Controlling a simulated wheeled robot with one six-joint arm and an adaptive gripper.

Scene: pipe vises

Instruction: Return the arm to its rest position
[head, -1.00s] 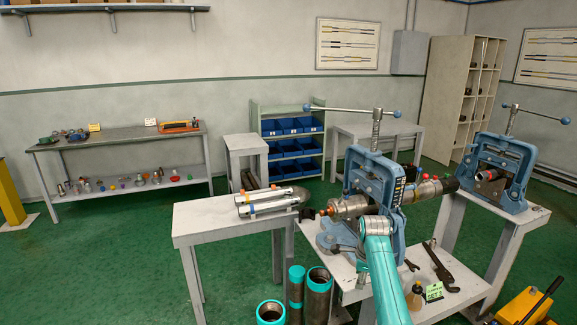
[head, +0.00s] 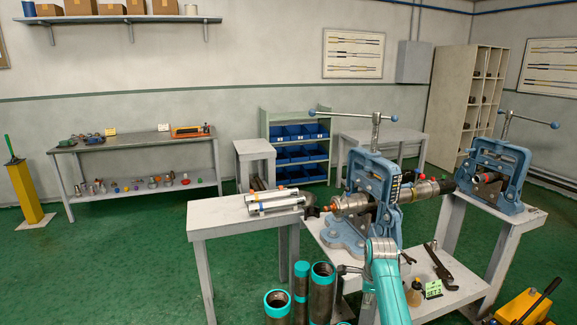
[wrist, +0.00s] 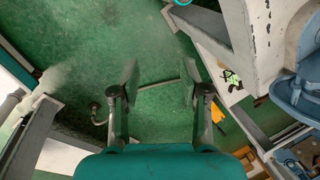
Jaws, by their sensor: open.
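My gripper (wrist: 160,82) shows in the wrist view with its two dark fingers apart and nothing between them. Green floor lies beyond the fingers. In the head view my teal arm rises at the lower middle, in front of the nearer blue pipe vise (head: 367,188); I cannot make out the gripper there. That vise holds a pipe with metal fittings (head: 350,204) lying crosswise. Part of a blue vise (wrist: 300,85) also shows at the right edge of the wrist view.
A second vise (head: 494,172) stands on the right bench. Silver pipes lie on the grey table (head: 225,217). Several teal-ended pipes (head: 321,290) stand upright left of my arm. A wrench (head: 440,264) and a green tag (head: 433,289) are on the vise bench.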

